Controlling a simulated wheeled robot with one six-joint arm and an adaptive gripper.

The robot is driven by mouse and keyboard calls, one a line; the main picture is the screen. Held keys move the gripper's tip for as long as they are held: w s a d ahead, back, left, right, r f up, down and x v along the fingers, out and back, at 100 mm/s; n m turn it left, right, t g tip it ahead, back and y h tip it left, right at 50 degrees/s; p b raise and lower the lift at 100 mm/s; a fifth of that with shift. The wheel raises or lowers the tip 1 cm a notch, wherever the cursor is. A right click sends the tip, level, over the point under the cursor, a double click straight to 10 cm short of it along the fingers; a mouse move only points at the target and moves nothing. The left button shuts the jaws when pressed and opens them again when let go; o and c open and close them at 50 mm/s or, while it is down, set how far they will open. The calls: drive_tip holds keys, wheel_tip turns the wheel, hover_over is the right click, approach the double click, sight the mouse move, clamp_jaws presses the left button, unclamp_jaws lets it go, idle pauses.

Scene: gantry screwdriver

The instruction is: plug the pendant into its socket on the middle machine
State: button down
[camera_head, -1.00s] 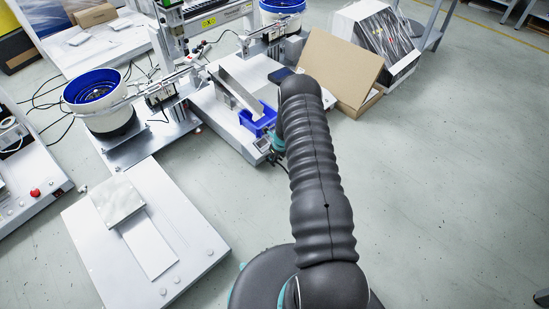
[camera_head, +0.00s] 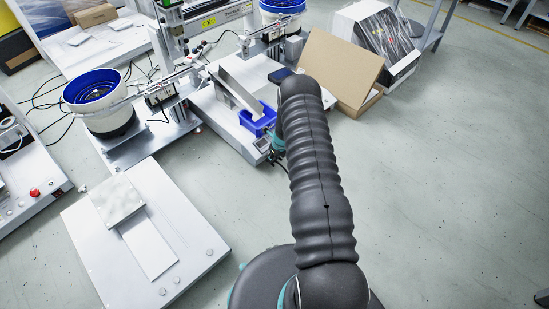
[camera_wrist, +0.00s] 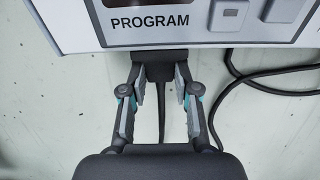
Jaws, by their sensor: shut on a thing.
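In the wrist view my gripper (camera_wrist: 159,78) is shut on a dark plug (camera_wrist: 160,62), with one finger on each side of it. A black cable (camera_wrist: 162,112) runs from the plug back between the fingers. The plug's far end meets the lower edge of a white panel (camera_wrist: 75,38) marked PROGRAM. I cannot tell whether the plug sits in a socket there. In the head view the middle machine (camera_head: 207,104) stands beyond my arm, with a small grey box at its front corner (camera_head: 263,144).
A blue bin (camera_head: 258,121) sits on the middle machine, near my arm. A white bowl feeder (camera_head: 97,107) stands to its left. A low white platform (camera_head: 190,225) is at lower left. A cardboard box (camera_head: 335,70) stands at right. A black cable loops (camera_wrist: 235,85) beside the gripper.

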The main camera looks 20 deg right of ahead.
drive_tip(key=shift+w+a, duration=0.15)
drive_tip(key=shift+w, duration=0.3)
idle(0.4)
drive_tip(key=c, duration=0.8)
unclamp_jaws()
drive_tip(key=shift+o, duration=0.2)
drive_tip(key=shift+r, duration=0.1)
drive_tip(key=p+v, duration=0.3)
drive_tip(key=v, duration=0.2)
drive_tip(key=shift+s+r, duration=0.1)
drive_tip(key=shift+r, duration=0.05)
idle(0.4)
